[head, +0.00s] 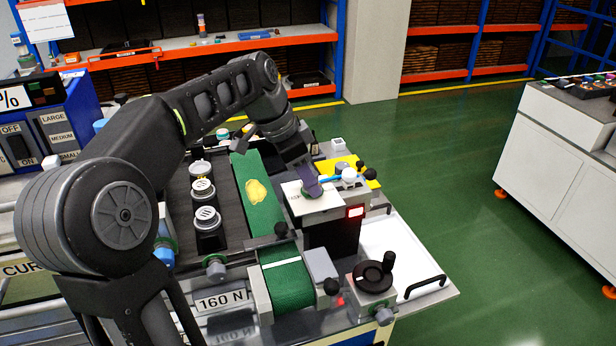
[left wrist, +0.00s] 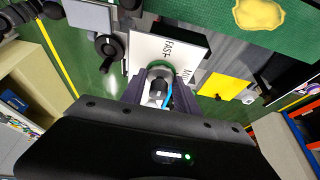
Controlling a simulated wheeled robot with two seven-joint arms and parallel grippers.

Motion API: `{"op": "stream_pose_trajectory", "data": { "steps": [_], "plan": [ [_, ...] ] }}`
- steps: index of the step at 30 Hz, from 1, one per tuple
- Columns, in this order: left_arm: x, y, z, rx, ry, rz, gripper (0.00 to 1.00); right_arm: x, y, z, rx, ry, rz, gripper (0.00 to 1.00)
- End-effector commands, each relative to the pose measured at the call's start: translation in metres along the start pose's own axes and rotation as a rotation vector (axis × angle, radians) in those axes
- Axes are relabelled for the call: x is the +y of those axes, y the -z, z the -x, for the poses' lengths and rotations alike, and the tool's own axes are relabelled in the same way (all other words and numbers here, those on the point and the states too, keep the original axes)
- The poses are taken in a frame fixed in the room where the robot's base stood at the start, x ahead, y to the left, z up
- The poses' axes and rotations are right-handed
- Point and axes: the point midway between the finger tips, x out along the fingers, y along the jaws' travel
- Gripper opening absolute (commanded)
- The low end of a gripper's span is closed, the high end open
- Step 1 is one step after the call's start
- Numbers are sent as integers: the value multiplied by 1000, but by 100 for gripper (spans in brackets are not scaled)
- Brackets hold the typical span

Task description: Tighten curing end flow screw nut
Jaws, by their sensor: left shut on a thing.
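My left gripper (head: 312,188) reaches down onto a white plate (head: 316,206) on top of a dark box with a red lit display. A blue strip shows beside the nut. The fingers hide much of the nut, and its thread cannot be seen. My right gripper is in neither view.
A green belt (head: 264,212) with a yellow blob (head: 256,191) runs left of the plate. A black hand crank (head: 373,275) stands in front, and a yellow plate (head: 345,166) lies behind. Small knobs and a white ball (head: 349,174) crowd the gripper's right. Green floor is free further right.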

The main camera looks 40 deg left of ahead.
Motion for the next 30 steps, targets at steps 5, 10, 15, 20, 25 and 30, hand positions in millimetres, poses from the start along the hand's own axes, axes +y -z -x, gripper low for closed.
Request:
{"op": "stream_pose_trajectory", "data": {
  "steps": [5,10,15,20,25,30],
  "plan": [
    [-2,1,3,5,1,-14,0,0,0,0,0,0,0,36],
    [-2,1,3,5,2,-14,0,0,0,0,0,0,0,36],
    [-2,2,3,5,2,-13,42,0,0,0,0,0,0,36],
    [-1,1,2,3,0,-12,55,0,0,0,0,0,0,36],
    [-1,1,1,2,-2,-12,59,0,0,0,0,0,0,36],
    [-1,0,2,1,-2,-12,59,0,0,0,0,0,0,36]
  ]
}}
